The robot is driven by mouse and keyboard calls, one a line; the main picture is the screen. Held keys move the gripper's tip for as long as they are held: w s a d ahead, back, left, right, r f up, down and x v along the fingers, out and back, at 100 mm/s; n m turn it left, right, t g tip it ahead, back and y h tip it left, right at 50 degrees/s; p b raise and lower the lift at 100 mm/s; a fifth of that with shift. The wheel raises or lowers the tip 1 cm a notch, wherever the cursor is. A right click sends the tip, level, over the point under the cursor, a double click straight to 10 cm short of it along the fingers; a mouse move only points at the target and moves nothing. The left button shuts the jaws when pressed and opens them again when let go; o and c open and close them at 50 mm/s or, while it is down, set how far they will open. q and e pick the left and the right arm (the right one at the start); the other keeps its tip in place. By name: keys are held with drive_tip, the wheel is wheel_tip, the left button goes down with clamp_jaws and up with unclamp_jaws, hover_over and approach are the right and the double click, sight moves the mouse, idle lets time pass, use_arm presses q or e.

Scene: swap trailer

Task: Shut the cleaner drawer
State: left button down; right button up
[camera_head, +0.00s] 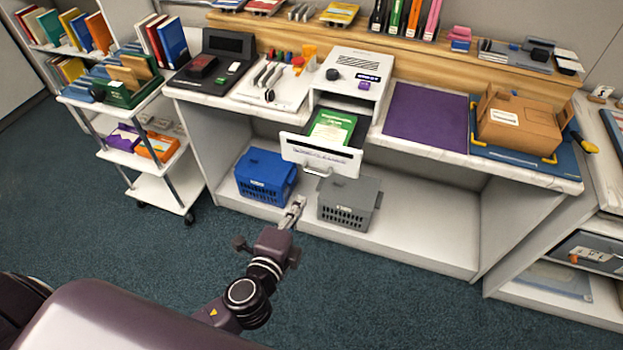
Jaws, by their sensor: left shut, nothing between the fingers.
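The cleaner (352,70) is a white box with a dark knob, standing on the workbench. Its drawer (320,157) is pulled out toward me, with a white front panel and a handle (317,171) on it. A green book or packet (331,127) lies in the drawer. My left gripper (298,203) is shut and empty, pointing toward the bench. In the picture it is below and slightly left of the handle, apart from it. My right gripper is not in view.
A blue crate (265,177) and a grey crate (349,202) stand on the bench's lower shelf, either side of my left gripper in the picture. A purple mat (427,115) and a cardboard box (523,121) are on the right of the benchtop. A white cart (162,190) stands left. The carpet in front is clear.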

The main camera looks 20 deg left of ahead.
sight(315, 174)
use_arm(q)
drive_tip(key=p+x, duration=0.1)
drive_tip(key=x, duration=0.7)
drive_tip(key=shift+w, duration=0.25)
drive_tip(key=shift+w+f+p, duration=0.2)
drive_tip(key=shift+w+p, duration=0.15)
drive_tip(key=shift+w, duration=0.35)
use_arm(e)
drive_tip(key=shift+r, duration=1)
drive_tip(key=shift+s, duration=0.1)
